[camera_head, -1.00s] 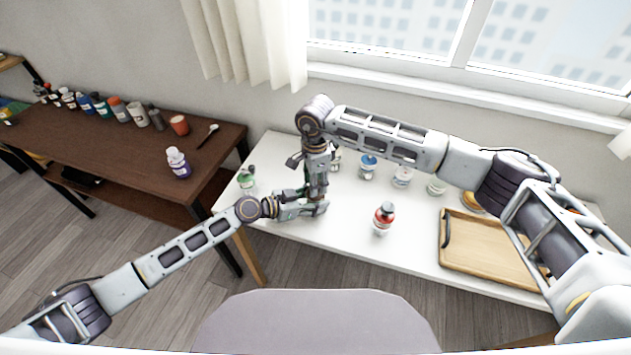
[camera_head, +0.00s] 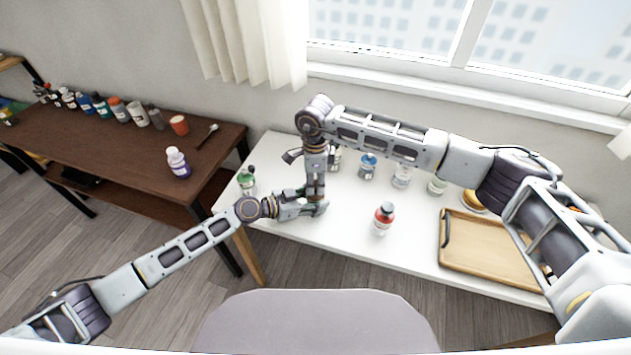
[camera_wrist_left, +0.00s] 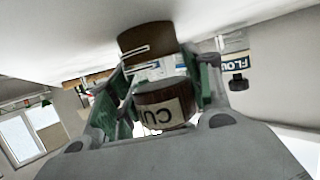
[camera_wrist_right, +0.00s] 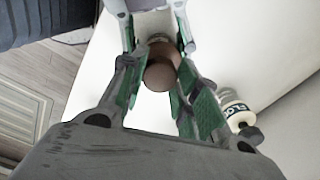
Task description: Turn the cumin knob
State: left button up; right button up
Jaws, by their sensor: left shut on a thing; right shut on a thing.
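The cumin jar is brown, with a pale label partly reading "CU" in the left wrist view (camera_wrist_left: 165,110). Its round brown knob (camera_wrist_right: 160,72) sits between the green pads of my right gripper (camera_wrist_right: 155,85), which comes down from above. My left gripper (camera_head: 314,207) comes in from the left, low over the white table, and is shut on the jar. My right gripper (camera_head: 316,190) is shut on the knob, just above the left one. In the head view the two grippers hide most of the jar.
A jar with a red band (camera_head: 384,219) stands right of the grippers. A green-topped jar (camera_head: 246,181) is at left, a blue one (camera_head: 367,167) behind. A flour jar (camera_wrist_right: 236,110) is close by. A wooden tray (camera_head: 480,268) lies at right on the white table (camera_head: 345,243).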

aim_at(315, 184)
jog(key=shift+m, duration=1)
jog(key=o, duration=1.1)
jog(key=shift+c, duration=0.2)
jog(key=shift+r, duration=0.1)
notch_tip(315, 184, up, 12)
